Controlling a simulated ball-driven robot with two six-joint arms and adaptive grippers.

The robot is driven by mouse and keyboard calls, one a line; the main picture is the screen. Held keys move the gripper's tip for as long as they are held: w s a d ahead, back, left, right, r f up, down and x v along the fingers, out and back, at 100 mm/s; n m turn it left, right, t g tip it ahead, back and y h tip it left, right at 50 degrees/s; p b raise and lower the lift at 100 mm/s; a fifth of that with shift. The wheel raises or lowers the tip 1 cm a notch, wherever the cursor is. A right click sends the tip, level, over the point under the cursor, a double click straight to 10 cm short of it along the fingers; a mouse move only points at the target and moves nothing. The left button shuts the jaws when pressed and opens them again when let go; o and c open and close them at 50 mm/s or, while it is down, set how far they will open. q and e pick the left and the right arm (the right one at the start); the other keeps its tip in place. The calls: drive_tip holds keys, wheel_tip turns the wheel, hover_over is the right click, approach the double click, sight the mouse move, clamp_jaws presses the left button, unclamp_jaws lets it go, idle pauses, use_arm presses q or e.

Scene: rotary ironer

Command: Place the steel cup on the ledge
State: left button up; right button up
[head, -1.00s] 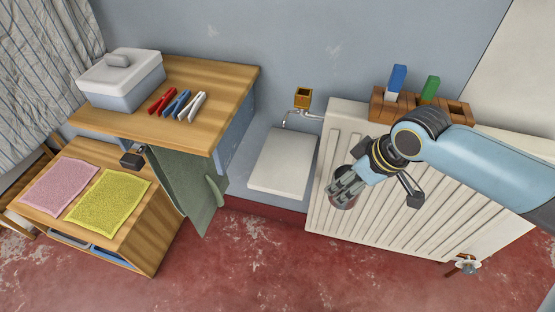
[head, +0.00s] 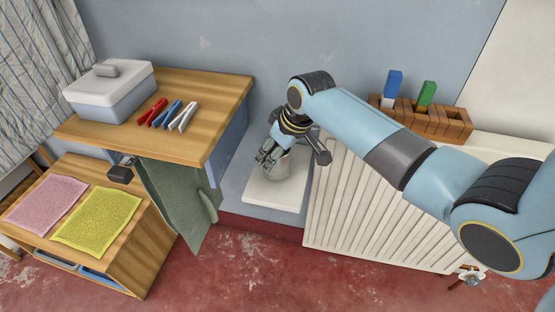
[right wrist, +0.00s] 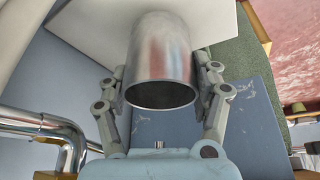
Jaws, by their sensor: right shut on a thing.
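The steel cup (head: 279,169) is in my right gripper (head: 268,157), over the white ledge (head: 268,197) between the wooden table and the radiator. In the right wrist view the cup (right wrist: 162,60) is a plain shiny cylinder with its open rim toward my palm. The fingers of my right gripper (right wrist: 163,95) lie on both sides of it. The white ledge (right wrist: 90,25) shows behind the cup's far end. I cannot tell whether the cup touches it. My left gripper is not in view.
A ribbed white radiator (head: 340,215) stands right of the ledge, with a wooden block rack (head: 445,125) on top. A wooden table (head: 215,95) at left holds a grey lidded box (head: 110,90) and several coloured pegs. A green cloth (head: 180,200) hangs left of the ledge.

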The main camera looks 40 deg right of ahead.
drive_tip(key=shift+s+f, duration=0.25)
drive_tip(key=shift+f, duration=0.45)
drive_tip(key=shift+f, duration=0.1)
drive_tip(key=o, duration=1.2)
drive_tip(key=shift+o, duration=0.2)
